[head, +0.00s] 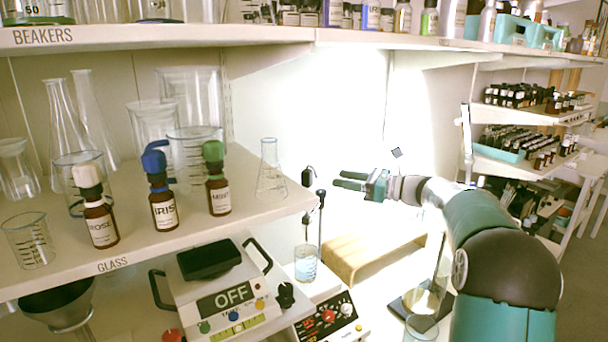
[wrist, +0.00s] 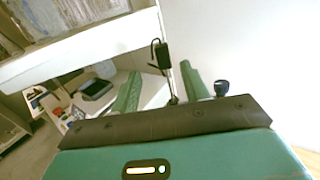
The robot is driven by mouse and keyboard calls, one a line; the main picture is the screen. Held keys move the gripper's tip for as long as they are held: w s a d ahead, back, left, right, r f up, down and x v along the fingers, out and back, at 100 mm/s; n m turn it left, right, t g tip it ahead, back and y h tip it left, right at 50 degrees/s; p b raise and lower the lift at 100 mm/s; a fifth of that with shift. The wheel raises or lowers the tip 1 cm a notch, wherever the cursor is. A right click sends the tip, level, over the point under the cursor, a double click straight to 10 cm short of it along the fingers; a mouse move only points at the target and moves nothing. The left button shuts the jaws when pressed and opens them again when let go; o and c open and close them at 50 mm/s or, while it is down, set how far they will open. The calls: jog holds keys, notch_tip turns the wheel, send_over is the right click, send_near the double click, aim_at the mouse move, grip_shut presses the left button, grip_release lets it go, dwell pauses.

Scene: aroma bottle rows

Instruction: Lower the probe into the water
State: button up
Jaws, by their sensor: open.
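A glass beaker (head: 306,264) with pale blue water stands on the white hotplate stirrer (head: 328,314). Above it hangs a dark probe (head: 309,178) with a black upper body and a thin stem, beside a stand pole with a dark knob (head: 321,194). My gripper (head: 342,181) is open and empty, to the right of the probe at about its height, fingers pointing left. In the wrist view the probe's black body (wrist: 162,56) shows beyond and between the open fingers (wrist: 160,78), apart from them. The knob (wrist: 221,88) is right of the fingers. The stem's tip is hard to make out.
A glass shelf (head: 170,250) at left holds flasks and labelled brown bottles, with a conical flask (head: 271,172) near its edge. A scale reading OFF (head: 230,298) and a wooden stand (head: 372,256) flank the hotplate. An upper shelf (head: 300,38) runs overhead.

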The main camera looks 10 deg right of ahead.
aim_at(312, 174)
jog(key=x, duration=1.1)
jog(key=shift+w+f, duration=0.1)
jog(key=shift+w, duration=0.1)
